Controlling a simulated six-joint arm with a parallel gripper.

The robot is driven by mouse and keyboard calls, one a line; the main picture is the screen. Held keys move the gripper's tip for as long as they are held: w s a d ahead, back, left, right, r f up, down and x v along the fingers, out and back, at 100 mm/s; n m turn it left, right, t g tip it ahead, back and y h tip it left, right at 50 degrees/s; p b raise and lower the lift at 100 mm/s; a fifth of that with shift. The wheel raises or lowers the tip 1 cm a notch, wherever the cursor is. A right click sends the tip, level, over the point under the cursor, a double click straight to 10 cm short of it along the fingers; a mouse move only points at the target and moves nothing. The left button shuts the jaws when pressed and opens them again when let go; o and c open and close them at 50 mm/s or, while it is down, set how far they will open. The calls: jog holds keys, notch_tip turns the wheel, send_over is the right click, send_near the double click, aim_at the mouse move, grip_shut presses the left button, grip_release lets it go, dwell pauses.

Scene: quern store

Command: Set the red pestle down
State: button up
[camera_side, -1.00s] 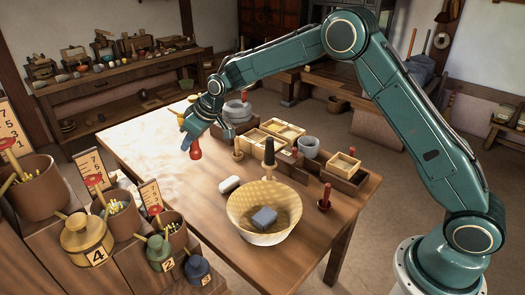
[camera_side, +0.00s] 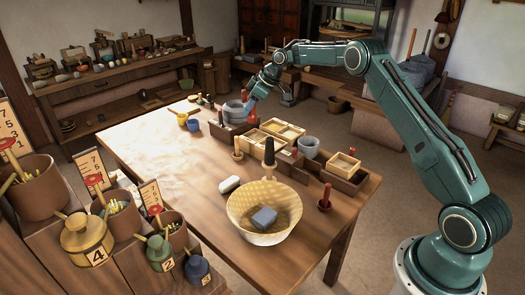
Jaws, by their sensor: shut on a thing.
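The red pestle (camera_side: 252,119) shows as a small red shape just below my gripper (camera_side: 252,107), at the back of the wooden table. My gripper is shut on it. Most of the pestle is hidden, and I cannot tell whether it touches anything below. It is close behind the row of wooden boxes and beside the stacked grey bowls (camera_side: 235,112).
Wooden trays (camera_side: 283,130) and a grey cup (camera_side: 309,147) stand in front and to the right. A woven basket (camera_side: 245,212) holds a grey block. A red peg (camera_side: 324,197) stands at right. Small yellow (camera_side: 182,119) and blue cups sit at back left. The table's left part is clear.

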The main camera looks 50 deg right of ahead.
jog(key=shift+d, duration=0.2)
jog(key=shift+f, duration=0.15)
notch_tip(320, 180, down, 20)
jog(key=shift+r, duration=0.15)
dwell(0.8)
jog(key=o, duration=1)
jog(key=shift+v, duration=6)
